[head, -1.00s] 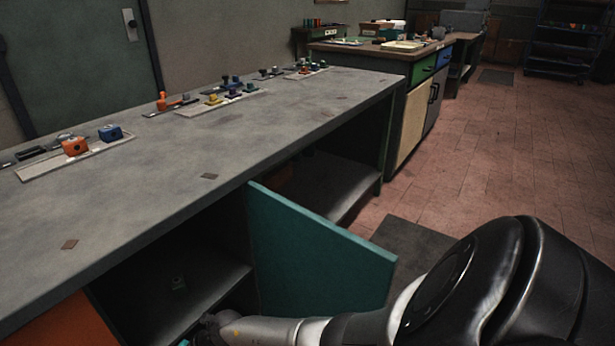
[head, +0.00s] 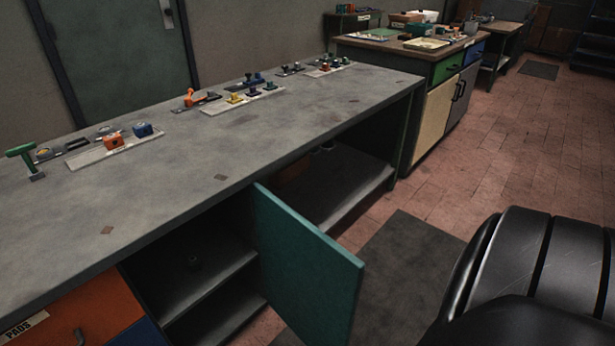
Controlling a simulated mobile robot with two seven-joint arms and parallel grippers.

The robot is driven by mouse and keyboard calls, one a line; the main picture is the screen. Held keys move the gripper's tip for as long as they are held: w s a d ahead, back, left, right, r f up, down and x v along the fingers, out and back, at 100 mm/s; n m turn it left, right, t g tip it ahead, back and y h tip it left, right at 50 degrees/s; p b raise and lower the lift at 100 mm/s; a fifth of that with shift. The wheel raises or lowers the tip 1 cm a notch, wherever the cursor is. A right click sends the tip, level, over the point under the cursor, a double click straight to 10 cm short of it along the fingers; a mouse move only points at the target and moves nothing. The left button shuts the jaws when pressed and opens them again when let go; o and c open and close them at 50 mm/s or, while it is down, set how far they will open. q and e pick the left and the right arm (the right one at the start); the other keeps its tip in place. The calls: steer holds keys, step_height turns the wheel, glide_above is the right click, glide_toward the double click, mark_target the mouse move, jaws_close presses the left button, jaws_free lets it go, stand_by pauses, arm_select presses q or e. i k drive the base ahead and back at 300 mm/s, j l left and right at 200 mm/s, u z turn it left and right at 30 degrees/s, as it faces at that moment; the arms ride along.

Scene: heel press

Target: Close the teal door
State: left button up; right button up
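The teal door (head: 305,265) stands open on the front of the long grey workbench (head: 215,179). It swings out into the room from its hinge edge near the middle of the bench front. The cupboard opening to its left shows a dark inside with a shelf (head: 207,283) and a small dark object on it. A black part of my own arm fills the lower right corner, apart from the door in the picture. Neither of my grippers shows in the head view.
An orange drawer (head: 85,318) sits at the lower left of the bench, with a blue front (head: 143,334) beside it. Right of the door is an open bay with a shelf (head: 335,185). A dark mat (head: 405,262) lies on the tiled floor. Several tools line the bench's back edge.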

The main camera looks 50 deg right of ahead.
mark_target(313, 283)
steer(key=l, duration=0.4)
steer(key=k+l+u, duration=0.15)
steer(key=l, duration=0.6)
steer(key=k+l+u, duration=0.1)
steer(key=l, duration=0.3)
steer(key=k+l+u, duration=0.1)
steer(key=l, duration=0.25)
steer(key=k, duration=0.05)
